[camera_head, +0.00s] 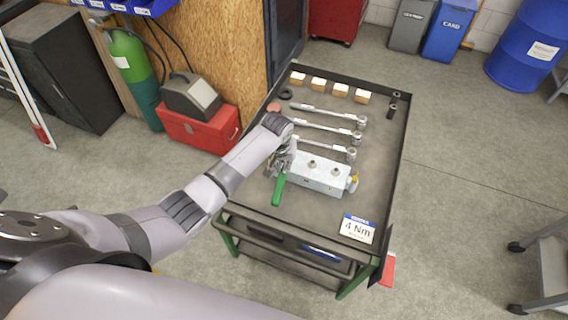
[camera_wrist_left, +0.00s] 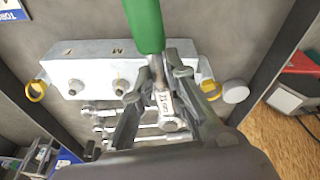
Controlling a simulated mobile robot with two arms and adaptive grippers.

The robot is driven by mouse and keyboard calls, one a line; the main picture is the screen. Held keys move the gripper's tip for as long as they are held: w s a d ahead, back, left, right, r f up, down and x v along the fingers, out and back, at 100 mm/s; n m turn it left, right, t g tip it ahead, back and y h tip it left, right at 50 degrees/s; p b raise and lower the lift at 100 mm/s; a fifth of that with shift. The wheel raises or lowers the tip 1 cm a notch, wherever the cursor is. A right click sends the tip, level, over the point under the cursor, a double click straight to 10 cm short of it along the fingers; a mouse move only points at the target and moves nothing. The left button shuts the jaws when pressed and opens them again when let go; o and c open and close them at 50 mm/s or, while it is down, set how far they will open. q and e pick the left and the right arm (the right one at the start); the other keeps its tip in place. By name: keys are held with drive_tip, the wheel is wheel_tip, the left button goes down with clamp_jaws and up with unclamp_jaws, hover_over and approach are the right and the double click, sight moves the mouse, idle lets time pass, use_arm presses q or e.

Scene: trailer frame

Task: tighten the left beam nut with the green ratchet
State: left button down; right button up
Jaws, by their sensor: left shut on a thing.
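The green ratchet (camera_head: 279,189) shows its handle beyond the beam's front left corner in the head view. Its handle (camera_wrist_left: 145,25) and labelled metal shank also show in the left wrist view. My left gripper (camera_head: 284,158) is shut on the shank, the fingers (camera_wrist_left: 160,85) on either side of it. The pale beam block (camera_head: 320,177) lies on the trolley top, and it also shows in the left wrist view (camera_wrist_left: 95,70). Two nuts (camera_head: 312,163) (camera_head: 336,172) stand on it. The left nut is hidden behind my gripper and ratchet, so its contact with the ratchet cannot be told. My right gripper is out of view.
The trolley top (camera_head: 389,147) carries several torque wrenches (camera_head: 325,126) behind the beam and small wooden blocks (camera_head: 340,90) at the back. A "4 Nm" sign (camera_head: 358,229) stands at the front right. A yellow ring (camera_head: 353,183) sits at the beam's right end.

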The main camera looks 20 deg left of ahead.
use_arm(q)
drive_tip(key=shift+w+v, duration=0.2)
drive_tip(key=shift+v, duration=0.85)
drive_tip(key=shift+w+v, duration=0.25)
drive_tip(key=shift+v, duration=0.75)
drive_tip(key=c, duration=2.2)
unclamp_jaws()
clamp_jaws()
drive_tip(key=shift+w, duration=0.1)
